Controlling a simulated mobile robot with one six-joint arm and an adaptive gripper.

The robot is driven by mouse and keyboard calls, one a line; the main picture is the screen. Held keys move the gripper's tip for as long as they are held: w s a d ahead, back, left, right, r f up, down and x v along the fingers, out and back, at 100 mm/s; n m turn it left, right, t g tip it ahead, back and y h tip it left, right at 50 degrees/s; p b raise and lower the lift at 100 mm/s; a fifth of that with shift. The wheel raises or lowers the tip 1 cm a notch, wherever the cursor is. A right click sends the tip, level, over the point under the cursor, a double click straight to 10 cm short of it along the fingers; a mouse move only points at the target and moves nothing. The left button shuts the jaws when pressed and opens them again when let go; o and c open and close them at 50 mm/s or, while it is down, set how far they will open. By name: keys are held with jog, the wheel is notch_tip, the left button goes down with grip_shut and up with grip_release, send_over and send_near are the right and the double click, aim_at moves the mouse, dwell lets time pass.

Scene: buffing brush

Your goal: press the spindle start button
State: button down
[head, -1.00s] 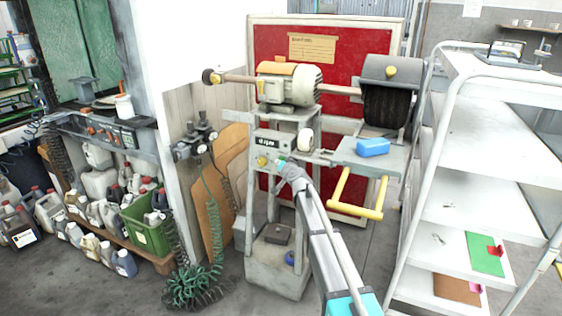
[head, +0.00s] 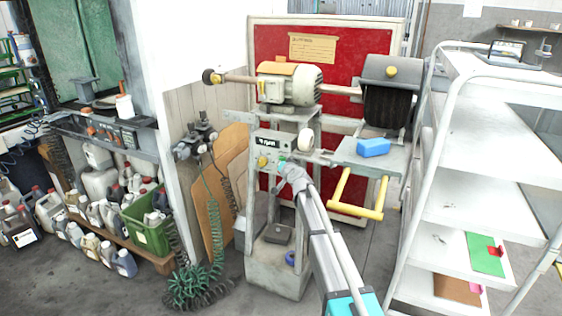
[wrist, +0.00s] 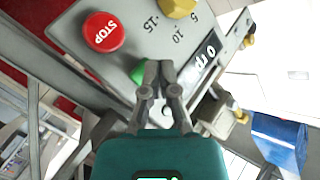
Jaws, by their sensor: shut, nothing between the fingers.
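The green button (wrist: 140,73) is on the grey control panel (wrist: 140,45) in the wrist view, partly hidden by my fingertips. My gripper (wrist: 158,68) is shut and empty, with its tips over the panel at the button's edge. Whether they touch it, I cannot tell. In the head view my gripper (head: 284,165) is at the front of the panel (head: 290,143), below the display. A red STOP button (wrist: 103,32) and a yellow knob (wrist: 178,7) are on the same panel. The display (wrist: 205,60) shows a 0 and part of "rpm".
A blue block (head: 373,147) lies on a side shelf, above a yellow handle (head: 350,208). A white shelf cart (head: 480,150) stands at right. Hoses and bottles are at left.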

jog(key=shift+w+d+r, duration=0.15)
jog(key=shift+w+r, duration=0.05)
jog(key=shift+w, duration=0.3)
jog(key=shift+w+d+r, duration=0.15)
jog(key=shift+w, duration=0.35)
jog(key=shift+s+a+f, duration=0.1)
jog(key=shift+s+a, duration=0.2)
jog(key=shift+s, duration=0.6)
jog(key=shift+s+a+f, duration=0.1)
jog(key=shift+s+a, duration=0.15)
jog(key=shift+s, duration=0.7)
jog(key=shift+s+a+f, duration=0.1)
jog(key=shift+s+a, duration=0.2)
jog(key=shift+s, duration=0.6)
jog(key=shift+s, duration=0.15)
